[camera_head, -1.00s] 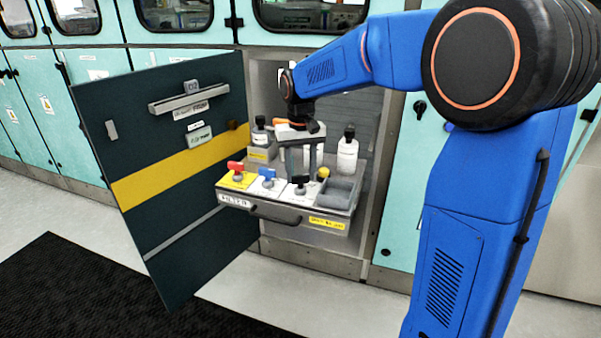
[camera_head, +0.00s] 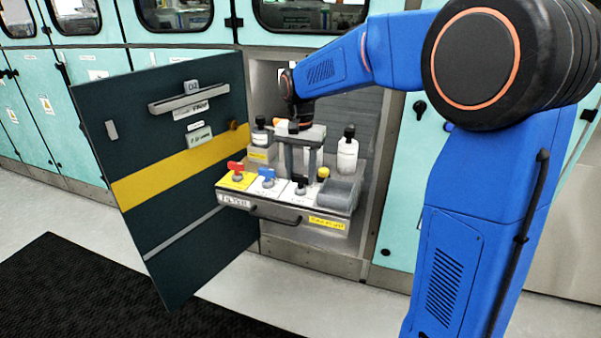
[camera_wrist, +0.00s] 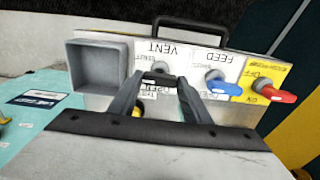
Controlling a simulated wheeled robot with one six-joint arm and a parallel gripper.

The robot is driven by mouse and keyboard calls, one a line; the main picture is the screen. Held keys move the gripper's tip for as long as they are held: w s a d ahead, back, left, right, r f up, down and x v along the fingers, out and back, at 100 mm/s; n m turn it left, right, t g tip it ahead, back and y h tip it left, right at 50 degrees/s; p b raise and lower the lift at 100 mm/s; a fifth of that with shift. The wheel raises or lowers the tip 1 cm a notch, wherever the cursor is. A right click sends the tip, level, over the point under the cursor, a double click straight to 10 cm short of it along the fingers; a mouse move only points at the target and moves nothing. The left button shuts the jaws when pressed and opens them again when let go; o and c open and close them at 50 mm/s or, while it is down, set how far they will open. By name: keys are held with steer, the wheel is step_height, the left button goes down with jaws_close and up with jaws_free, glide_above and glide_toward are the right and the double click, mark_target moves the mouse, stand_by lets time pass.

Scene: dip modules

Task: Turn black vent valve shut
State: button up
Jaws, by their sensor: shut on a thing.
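The black vent valve (camera_wrist: 157,76) sits on the white VENT plate of the pulled-out drawer panel. In the wrist view its handle lies between the fingertips of my gripper (camera_wrist: 156,84), which is shut on it. The handle appears to lie across the picture, from finger to finger. In the head view my gripper (camera_head: 301,180) reaches down onto the panel from above, and its fingers hide most of the black valve (camera_head: 300,189).
Beside it are the blue FEED valve (camera_head: 268,175) and the red valve (camera_head: 236,168). A grey open bin (camera_head: 339,192) and a yellow knob (camera_head: 323,172) lie to the right. Bottles (camera_head: 347,150) stand behind. The open dark door (camera_head: 170,180) borders the left.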

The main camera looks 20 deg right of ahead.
mark_target(301, 175)
stand_by(0.3)
steer(key=o, duration=1)
steer(key=shift+o, duration=0.2)
steer(key=shift+r, duration=0.1)
step_height(301, 175, up, 17)
steer(key=shift+r, duration=0.1)
steer(key=s+d+f+n+t, duration=0.1)
steer(key=s+d+f+n, duration=0.1)
steer(key=s+f, duration=0.4)
steer(key=s+d+f+n+t, duration=0.2)
steer(key=s+f, duration=0.4)
steer(key=s, duration=1)
steer(key=s+d+f+n+t, duration=0.1)
steer(key=s+d+f+n, duration=0.2)
steer(key=s+f, duration=0.4)
steer(key=s, duration=0.4)
steer(key=shift+d+t, duration=0.15)
steer(key=shift+t, duration=0.25)
